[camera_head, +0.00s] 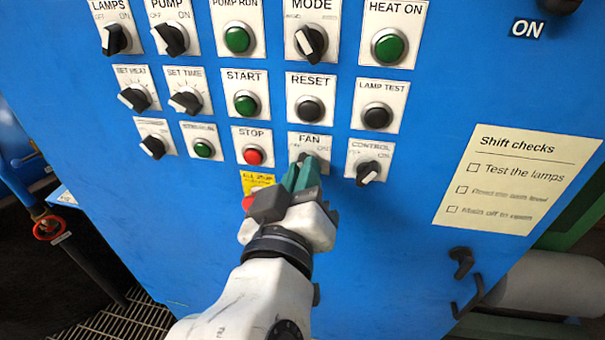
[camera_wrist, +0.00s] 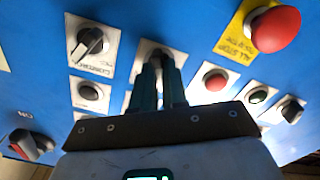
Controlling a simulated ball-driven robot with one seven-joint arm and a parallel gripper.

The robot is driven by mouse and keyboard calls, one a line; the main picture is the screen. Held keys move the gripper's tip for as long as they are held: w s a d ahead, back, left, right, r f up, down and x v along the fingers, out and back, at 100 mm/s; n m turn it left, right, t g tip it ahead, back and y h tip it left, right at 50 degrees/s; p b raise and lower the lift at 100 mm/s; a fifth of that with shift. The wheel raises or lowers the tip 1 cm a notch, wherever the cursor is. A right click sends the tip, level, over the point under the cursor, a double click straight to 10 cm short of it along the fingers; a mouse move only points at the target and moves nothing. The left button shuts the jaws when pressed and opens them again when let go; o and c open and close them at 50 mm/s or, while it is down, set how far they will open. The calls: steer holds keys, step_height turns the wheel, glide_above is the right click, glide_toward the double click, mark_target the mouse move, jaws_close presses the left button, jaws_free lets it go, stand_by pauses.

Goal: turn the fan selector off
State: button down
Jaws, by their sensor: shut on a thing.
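The fan selector (camera_head: 306,158) is a dark knob on a white plate marked FAN, in the lower row of the blue panel. My gripper (camera_head: 302,174) reaches up to it from below, with its green fingers shut on the knob. In the wrist view the selector (camera_wrist: 161,54) shows between the tips of my gripper (camera_wrist: 160,72), seen upside down. The fingers cover most of the knob, so I cannot tell which way it points.
The control selector (camera_head: 368,173) is close on the right and the red stop button (camera_head: 254,157) close on the left. A red all-stop button (camera_wrist: 275,28) on a yellow plate sits below-left, beside my wrist in the head view. The reset button (camera_head: 310,109) is above.

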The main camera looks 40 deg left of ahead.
steer(key=c, duration=1.2)
jaws_free()
steer(key=shift+o, duration=0.2)
steer(key=b+v, duration=0.2)
steer(key=v, duration=0.9)
steer(key=shift+b, duration=0.3)
steer(key=shift+w+f, duration=0.1)
